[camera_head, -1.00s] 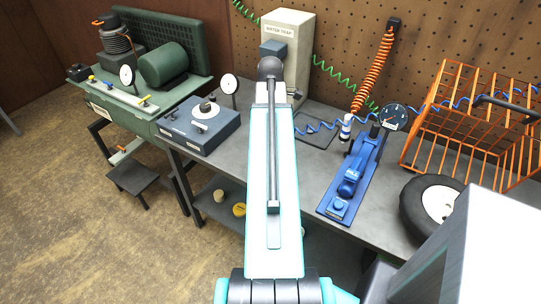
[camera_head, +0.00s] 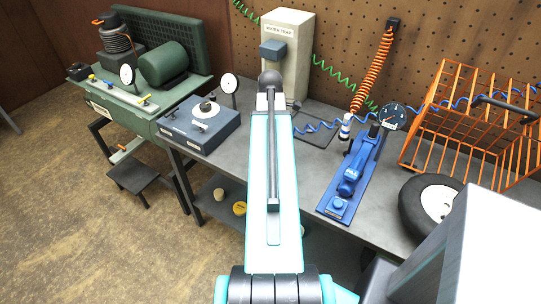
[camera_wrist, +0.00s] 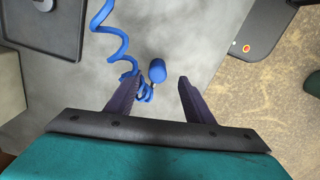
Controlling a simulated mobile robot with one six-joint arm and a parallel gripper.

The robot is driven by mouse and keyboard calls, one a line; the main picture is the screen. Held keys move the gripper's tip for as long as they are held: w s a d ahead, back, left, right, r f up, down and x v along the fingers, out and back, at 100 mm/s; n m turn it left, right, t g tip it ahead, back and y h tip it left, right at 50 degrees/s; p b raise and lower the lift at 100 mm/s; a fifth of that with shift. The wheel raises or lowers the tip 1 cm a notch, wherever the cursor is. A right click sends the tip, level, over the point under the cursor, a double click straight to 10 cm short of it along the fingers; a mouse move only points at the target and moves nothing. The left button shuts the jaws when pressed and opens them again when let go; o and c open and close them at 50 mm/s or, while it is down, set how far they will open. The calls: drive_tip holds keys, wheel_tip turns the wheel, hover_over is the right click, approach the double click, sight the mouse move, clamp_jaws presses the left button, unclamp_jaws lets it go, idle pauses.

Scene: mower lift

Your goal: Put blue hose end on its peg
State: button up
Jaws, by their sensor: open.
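The blue hose end (camera_wrist: 157,72) is a rounded blue piece with a small metallic part below it, over the grey bench in the wrist view. My gripper (camera_wrist: 159,79) is open, with its two dark fingers on either side of the hose end's line. The hose end shows between the fingertips, nearer the middle than either finger; I cannot tell its height. The blue coiled hose (camera_wrist: 108,42) runs off to the left of it. In the head view the coiled hose (camera_head: 318,127) crosses the bench, and my arm hides its end. I cannot make out which peg is its own.
The bench (camera_head: 285,175) holds a blue foot pump (camera_head: 350,174), a wheel (camera_head: 438,203), an orange wire basket (camera_head: 475,130), a water trap box (camera_head: 289,50) and a blue-grey box (camera_head: 198,128). An orange hose (camera_head: 374,68) hangs on the pegboard. A dark tray (camera_wrist: 62,52) lies left.

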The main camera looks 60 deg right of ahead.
drive_tip(key=shift+d+f+p, duration=0.2)
drive_tip(key=shift+f+p, duration=0.5)
drive_tip(key=shift+f, duration=0.55)
drive_tip(key=shift+f+p, duration=0.35)
drive_tip(key=shift+f, duration=0.95)
drive_tip(key=shift+c, duration=0.3)
clamp_jaws()
drive_tip(key=shift+r, duration=0.15)
drive_tip(key=shift+r+b, duration=1.35)
drive_tip(key=shift+r, duration=3.55)
